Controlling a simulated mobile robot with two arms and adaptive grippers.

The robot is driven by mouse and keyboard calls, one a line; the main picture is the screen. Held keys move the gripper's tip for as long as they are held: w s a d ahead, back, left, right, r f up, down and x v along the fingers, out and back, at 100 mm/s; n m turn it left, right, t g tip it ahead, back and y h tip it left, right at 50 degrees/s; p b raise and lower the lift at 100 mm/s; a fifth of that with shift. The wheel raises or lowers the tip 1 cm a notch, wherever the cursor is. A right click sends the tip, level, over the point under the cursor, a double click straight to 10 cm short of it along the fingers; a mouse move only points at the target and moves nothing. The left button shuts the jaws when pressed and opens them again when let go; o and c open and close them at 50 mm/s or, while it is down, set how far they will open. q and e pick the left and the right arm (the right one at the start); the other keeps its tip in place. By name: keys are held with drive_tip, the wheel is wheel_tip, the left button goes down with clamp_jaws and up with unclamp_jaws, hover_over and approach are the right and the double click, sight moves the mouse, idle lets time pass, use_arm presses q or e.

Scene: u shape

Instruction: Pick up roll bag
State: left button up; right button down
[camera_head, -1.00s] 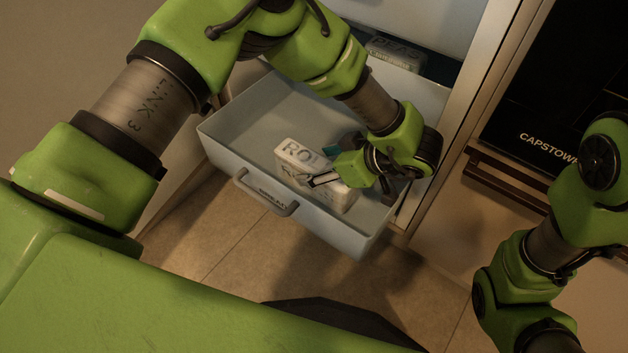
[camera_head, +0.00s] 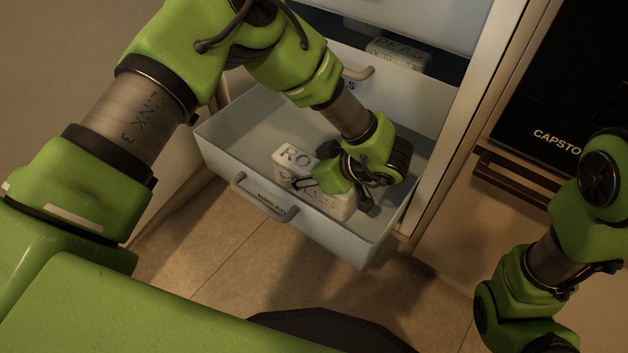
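The roll bag (camera_head: 296,160) is a pale, block-shaped pack with dark letters, "RO" readable on top. It stands in the open light-blue drawer (camera_head: 225,153), near the front wall. My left gripper (camera_head: 308,182) is down in the drawer at the bag, with a finger across its front side. Its green and black body hides the bag's right part and most of the fingers, so I cannot tell whether they are closed on it. My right arm shows at the right edge, but its gripper is out of view.
The drawer has a grey front handle (camera_head: 264,203). Behind it is another compartment with a pale pack (camera_head: 398,53) lettered "PEAS", and a second handle (camera_head: 358,73). A cabinet edge and a black appliance (camera_head: 545,105) stand to the right.

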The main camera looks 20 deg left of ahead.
use_arm(q)
drive_tip(key=shift+c, duration=0.8)
